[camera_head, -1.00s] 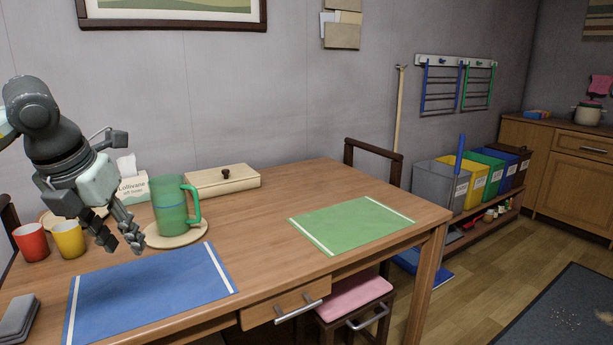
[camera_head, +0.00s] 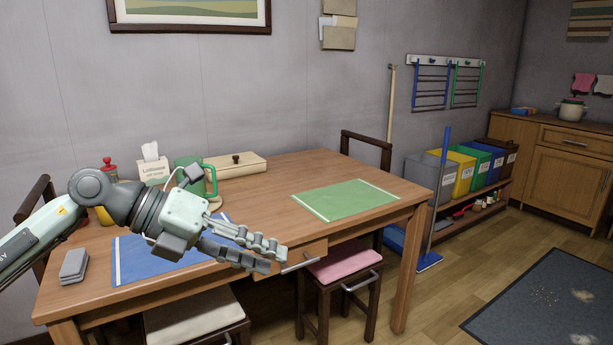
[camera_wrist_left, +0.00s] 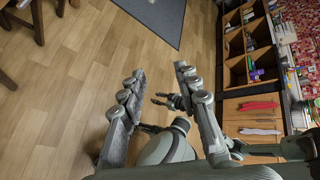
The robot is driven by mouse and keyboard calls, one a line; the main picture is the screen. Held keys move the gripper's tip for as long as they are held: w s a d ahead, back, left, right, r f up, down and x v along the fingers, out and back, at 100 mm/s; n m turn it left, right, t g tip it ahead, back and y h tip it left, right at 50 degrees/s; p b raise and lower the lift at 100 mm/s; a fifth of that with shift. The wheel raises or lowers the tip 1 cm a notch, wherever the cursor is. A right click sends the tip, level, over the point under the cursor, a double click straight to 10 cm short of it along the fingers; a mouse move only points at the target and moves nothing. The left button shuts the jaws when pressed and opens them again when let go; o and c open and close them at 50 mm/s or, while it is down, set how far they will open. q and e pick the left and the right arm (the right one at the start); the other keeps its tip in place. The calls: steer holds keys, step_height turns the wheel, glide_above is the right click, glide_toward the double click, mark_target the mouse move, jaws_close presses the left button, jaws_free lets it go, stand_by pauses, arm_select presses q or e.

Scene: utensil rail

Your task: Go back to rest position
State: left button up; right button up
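My left gripper (camera_head: 277,257) is in front of the table, above its front edge in the picture. Its fingers are apart with nothing between them. The left wrist view shows the same two fingers (camera_wrist_left: 160,75) spread over the wooden floor. My right gripper (camera_wrist_left: 152,114) shows small beyond them in that view, its fingers apart and empty. It is not in the head view. The green mug (camera_head: 211,176) stands on the table behind my left arm, partly hidden. The blue mat (camera_head: 140,262) is partly covered by my left gripper.
The wooden table (camera_head: 290,168) holds a green mat (camera_head: 346,198), a lidded box (camera_head: 237,166), a tissue box (camera_head: 153,171) and a grey stack (camera_head: 74,265). A pink-topped stool (camera_head: 345,263) and a pale-topped stool (camera_head: 195,318) stand at the front.

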arm_select(q)
steer(key=w+d+r+n+t+h, duration=0.2)
steer(key=d+r+n+t+h, duration=0.1)
steer(key=d+r+n+h, duration=0.3)
steer(key=w+a+f+n+t+y, duration=0.4)
steer(key=a+n+t, duration=0.2)
steer(key=n+t, duration=0.15)
steer(key=w+a+f+n+t+y, duration=0.45)
steer(key=a+n+t, duration=0.2)
steer(key=n, duration=0.25)
steer(key=s+a+f+n+g+y, duration=0.25)
steer(key=a+f+n+y, duration=0.3)
steer(key=f, duration=0.55)
steer(key=s+a+f+n+g+y, duration=0.1)
steer(key=a+f+n+g+y, duration=0.35)
steer(key=f, duration=0.65)
steer(key=s+a+f+n+g, duration=0.1)
steer(key=s+f+g, duration=0.3)
steer(key=s+f, duration=0.8)
steer(key=s+a+f+n+g, duration=0.2)
steer(key=s+f+n+g, duration=0.2)
steer(key=s+f, duration=0.8)
steer(key=shift+s+a+g, duration=0.3)
steer(key=shift+s+g, duration=0.3)
steer(key=shift+s, duration=0.45)
